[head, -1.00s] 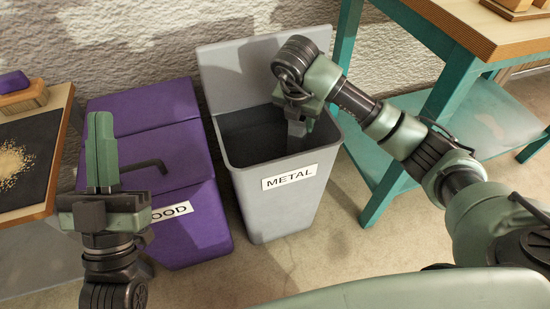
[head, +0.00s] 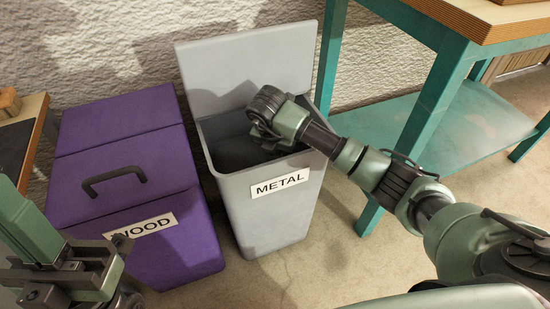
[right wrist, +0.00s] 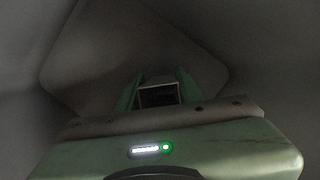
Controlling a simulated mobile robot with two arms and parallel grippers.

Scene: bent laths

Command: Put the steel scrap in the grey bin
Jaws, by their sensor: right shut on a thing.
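The grey bin (head: 268,215), labelled METAL, stands on the floor with its lid (head: 240,72) raised at the back. My right arm reaches over its right rim, and the right gripper is down inside it, its fingers hidden in the head view. In the right wrist view my right gripper (right wrist: 158,92) is shut on the steel scrap (right wrist: 158,96), a dark, square-ended piece. The scrap is above the bin's floor, which shows dim and grey around it. My left gripper (head: 14,195) is at the lower left, cut by the picture's edge; its opening cannot be made out.
A purple bin (head: 125,175) labelled WOOD, lid shut with a black handle, stands close left of the grey bin. A teal workbench (head: 440,95) with a lower shelf stands to the right. A table corner (head: 38,125) shows at far left. Some floor is clear in front.

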